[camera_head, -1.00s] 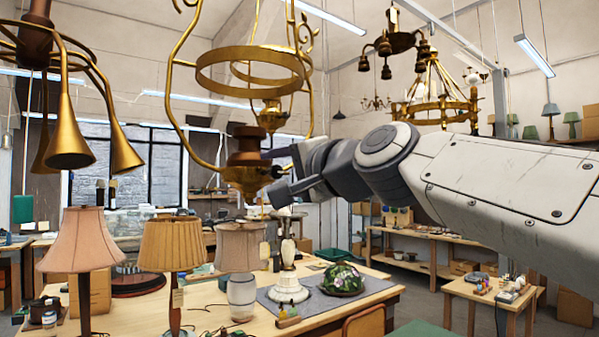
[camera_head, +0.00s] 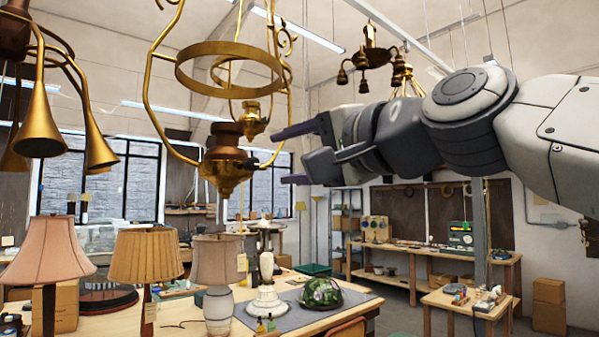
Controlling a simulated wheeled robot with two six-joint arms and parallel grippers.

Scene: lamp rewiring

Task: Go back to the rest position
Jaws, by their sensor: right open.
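My right arm comes in from the right at mid height. My right gripper (camera_head: 290,156) points left with its dark fingers apart and nothing between them. It is just right of the brass hanging lamp (camera_head: 226,168), which has a brass ring and a reddish-brown body. Whether the fingertips are nearer or farther than the lamp's frame is hard to tell; no clear contact shows. My left gripper and arm are not in view.
A wooden bench (camera_head: 370,314) below carries a pink-shaded lamp (camera_head: 55,250), a pleated yellow lamp (camera_head: 146,256), a beige lamp (camera_head: 218,262), a white lamp base (camera_head: 267,300) and a green stained-glass shade (camera_head: 322,293). Brass horn fixtures (camera_head: 42,122) hang at left. Floor at right is partly clear.

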